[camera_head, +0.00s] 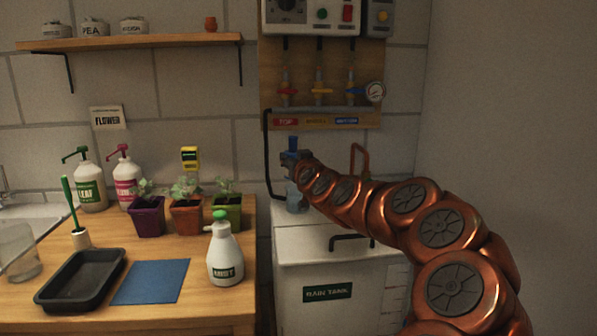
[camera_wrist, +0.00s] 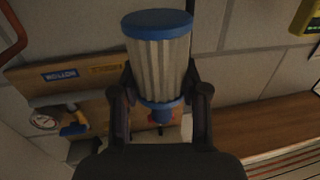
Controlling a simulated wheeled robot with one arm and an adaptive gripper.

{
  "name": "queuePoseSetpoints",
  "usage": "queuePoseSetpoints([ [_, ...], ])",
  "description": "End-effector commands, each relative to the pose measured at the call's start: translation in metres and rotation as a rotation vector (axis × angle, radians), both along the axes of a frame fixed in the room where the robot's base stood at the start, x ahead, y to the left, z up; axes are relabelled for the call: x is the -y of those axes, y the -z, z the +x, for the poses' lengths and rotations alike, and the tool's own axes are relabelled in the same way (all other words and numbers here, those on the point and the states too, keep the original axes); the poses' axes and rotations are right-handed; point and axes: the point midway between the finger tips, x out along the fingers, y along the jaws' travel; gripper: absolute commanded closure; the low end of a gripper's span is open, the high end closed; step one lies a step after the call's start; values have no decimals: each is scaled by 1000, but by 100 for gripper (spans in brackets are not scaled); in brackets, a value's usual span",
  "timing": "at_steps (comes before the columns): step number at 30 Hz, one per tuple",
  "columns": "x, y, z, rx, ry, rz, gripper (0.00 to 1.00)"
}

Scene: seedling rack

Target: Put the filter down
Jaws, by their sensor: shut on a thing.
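The filter (camera_wrist: 160,52) is a pale pleated cylinder with blue end caps and a small blue nub. My gripper (camera_wrist: 160,98) is shut on it near the nubbed end, one finger on each side. In the head view my gripper (camera_head: 294,160) is above the white tank, left of the valve panel's lower right end, with a blue tip (camera_head: 293,143) of what it holds showing above. A bluish, glassy shape (camera_head: 297,198) shows just below at the tank lid; I cannot tell whether it touches the lid or is part of the filter.
The rain tank (camera_head: 330,256) has a white lid, a black handle and an orange pipe (camera_head: 360,160). The bench at left holds a black tray (camera_head: 82,278), a blue mat (camera_head: 152,281), a mist bottle (camera_head: 224,255) and potted seedlings. The valve board (camera_head: 322,120) hangs behind.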

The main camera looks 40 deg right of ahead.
Motion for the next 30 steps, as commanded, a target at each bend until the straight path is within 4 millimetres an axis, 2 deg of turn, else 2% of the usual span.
queuePoseSetpoints([
  [3,11,-1,2,6,2,-2,90],
  [12,21,1,4,3,1,-1,90],
  [21,21,35,3,2,0,0,90],
  [30,21,36,3,2,1,-2,90],
])
